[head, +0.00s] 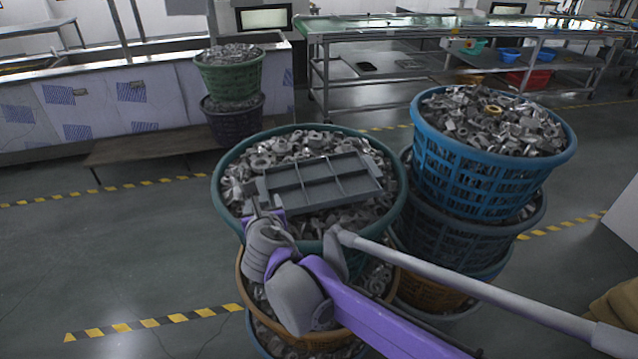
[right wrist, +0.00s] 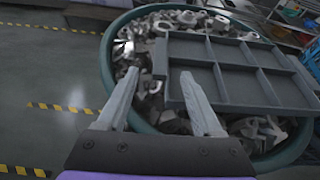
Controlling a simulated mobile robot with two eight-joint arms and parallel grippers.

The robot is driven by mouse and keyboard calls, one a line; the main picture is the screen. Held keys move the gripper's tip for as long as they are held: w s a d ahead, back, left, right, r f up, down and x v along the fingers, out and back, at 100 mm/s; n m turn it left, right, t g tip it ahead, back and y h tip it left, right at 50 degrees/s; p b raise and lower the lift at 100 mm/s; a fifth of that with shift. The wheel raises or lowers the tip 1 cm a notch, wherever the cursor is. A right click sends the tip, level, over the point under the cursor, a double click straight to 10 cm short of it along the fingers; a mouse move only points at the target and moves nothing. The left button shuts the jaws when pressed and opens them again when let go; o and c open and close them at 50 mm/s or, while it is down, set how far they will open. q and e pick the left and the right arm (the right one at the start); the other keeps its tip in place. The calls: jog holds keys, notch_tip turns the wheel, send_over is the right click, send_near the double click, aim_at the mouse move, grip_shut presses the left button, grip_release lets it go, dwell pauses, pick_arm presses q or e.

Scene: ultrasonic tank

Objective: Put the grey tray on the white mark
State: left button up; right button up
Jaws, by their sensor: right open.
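The grey tray (head: 318,182), a shallow rectangle with raised dividers, lies on metal parts heaped in a green-rimmed basket (head: 222,205). The tray also shows in the right wrist view (right wrist: 222,72). My right gripper (head: 262,207) is at the tray's near left corner. In the right wrist view my right gripper (right wrist: 158,73) is open; its right finger overlaps the tray's left end and its left finger is over the loose parts. I cannot tell whether the fingers touch the tray. My left gripper is not in view. I cannot make out a white mark.
A blue basket (head: 465,185) of metal parts tops another stack close on the right. A green basket (head: 230,78) stands on a dark one at the back left. A long green-topped bench (head: 400,27) runs behind. The floor (head: 110,255) at left is clear.

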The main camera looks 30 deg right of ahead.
aim_at(264, 195)
jog(key=x, duration=0.6)
jog(key=shift+w+d+f, duration=0.15)
jog(key=shift+f, duration=0.2)
grip_shut()
jog(key=shift+r, duration=0.1)
